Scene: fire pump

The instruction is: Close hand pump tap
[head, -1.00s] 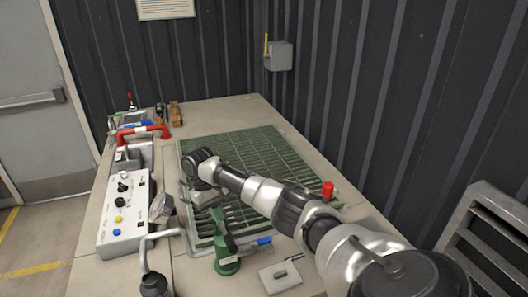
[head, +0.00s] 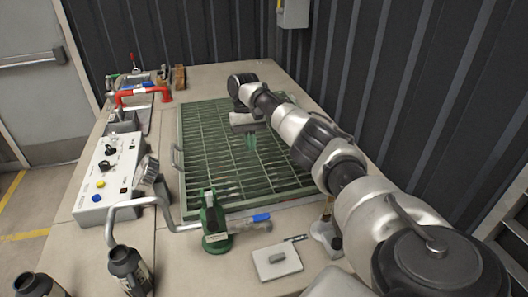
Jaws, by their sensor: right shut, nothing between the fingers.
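The green hand pump body (head: 214,225) stands on the near part of the table, in front of the green grate. A lever with a blue grip (head: 257,217) points right from it, lying nearly level. A bent silver pipe (head: 150,203) is to its left. My right gripper (head: 249,139) is shut and empty above the grate, well behind the pump and apart from it. Its fingertips are small and hard to make out. My left gripper is out of view.
A red-and-white handle (head: 143,92) is farther back. The green grate (head: 200,150) fills the middle. A small pale plate (head: 276,261) lies right of the pump. Dark bottle-like cylinders (head: 128,268) are at near left.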

